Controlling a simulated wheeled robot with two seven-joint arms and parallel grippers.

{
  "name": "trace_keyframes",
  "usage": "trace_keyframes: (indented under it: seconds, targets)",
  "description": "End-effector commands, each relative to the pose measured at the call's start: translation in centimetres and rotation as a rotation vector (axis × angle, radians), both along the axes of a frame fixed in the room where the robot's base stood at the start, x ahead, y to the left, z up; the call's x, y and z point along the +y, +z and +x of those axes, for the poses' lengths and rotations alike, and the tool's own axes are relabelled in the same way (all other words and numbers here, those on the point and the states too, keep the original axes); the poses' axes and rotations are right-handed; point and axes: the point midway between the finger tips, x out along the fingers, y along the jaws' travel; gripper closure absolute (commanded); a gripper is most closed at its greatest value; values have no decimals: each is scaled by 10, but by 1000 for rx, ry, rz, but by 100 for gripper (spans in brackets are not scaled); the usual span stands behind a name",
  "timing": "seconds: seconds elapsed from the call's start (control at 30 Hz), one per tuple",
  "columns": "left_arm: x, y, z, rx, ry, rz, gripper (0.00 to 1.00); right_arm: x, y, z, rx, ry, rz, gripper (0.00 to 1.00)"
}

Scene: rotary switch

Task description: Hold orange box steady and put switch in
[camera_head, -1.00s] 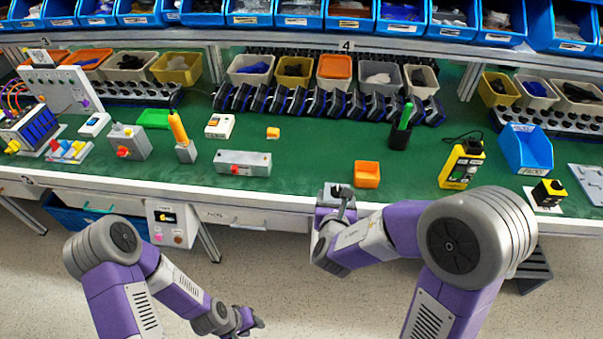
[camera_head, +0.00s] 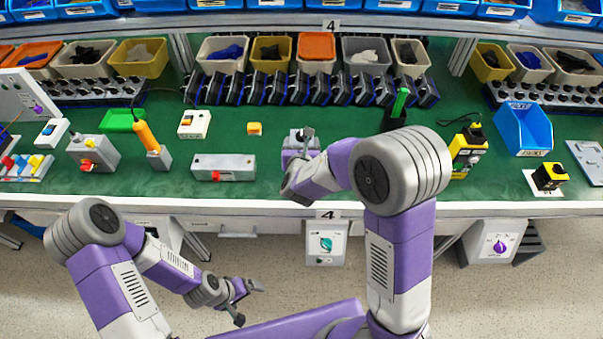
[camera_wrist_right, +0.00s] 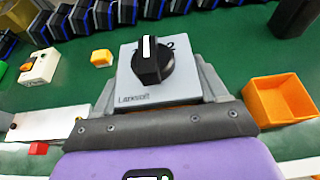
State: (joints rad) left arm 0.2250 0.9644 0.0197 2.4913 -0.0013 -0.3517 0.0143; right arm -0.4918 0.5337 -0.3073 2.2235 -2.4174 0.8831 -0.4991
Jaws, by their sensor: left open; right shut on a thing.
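My right gripper (camera_head: 300,146) is shut on a grey rotary switch (camera_wrist_right: 160,70) with a black knob, over the green table near its front. In the right wrist view the switch sits between both fingers, its knob face toward the camera. The open-topped orange box (camera_wrist_right: 280,100) stands on the table just right of the right gripper in that view, apart from it. In the head view the orange box is hidden behind my right arm. My left gripper (camera_head: 246,292) is open and empty, low in front of the table, away from the box.
A grey box with a red button (camera_head: 223,167) lies left of the right gripper. A small yellow-orange block (camera_head: 254,128) lies behind it. A black holder with a green item (camera_head: 398,105) and a yellow device (camera_head: 467,145) stand to the right. Dark parts line the back.

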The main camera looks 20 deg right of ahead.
Motion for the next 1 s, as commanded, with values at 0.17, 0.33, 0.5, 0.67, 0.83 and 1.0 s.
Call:
trace_keyframes:
  seconds: [0.17, 0.33, 0.5, 0.67, 0.83, 1.0]
  targets:
    - [0, -2, 0, -1, 0, 0, 0, 0, -4, 0, -1, -1, -1, 66]
    - [0, -14, 0, -1, 0, 0, 0, 0, -34, -1, 2, 0, -2, 66]
    - [0, -19, 0, -1, 0, 0, 0, 0, -51, 0, -1, -1, -1, 66]
    - [0, -25, 0, -1, 0, 0, 0, 0, -66, 0, -1, -2, -1, 66]
    - [0, -38, 0, -1, 0, 0, 0, 0, -94, -1, 0, -1, -1, 66]
    - [0, -38, 0, -1, 0, 0, 0, 0, -95, 0, -3, -1, 1, 66]
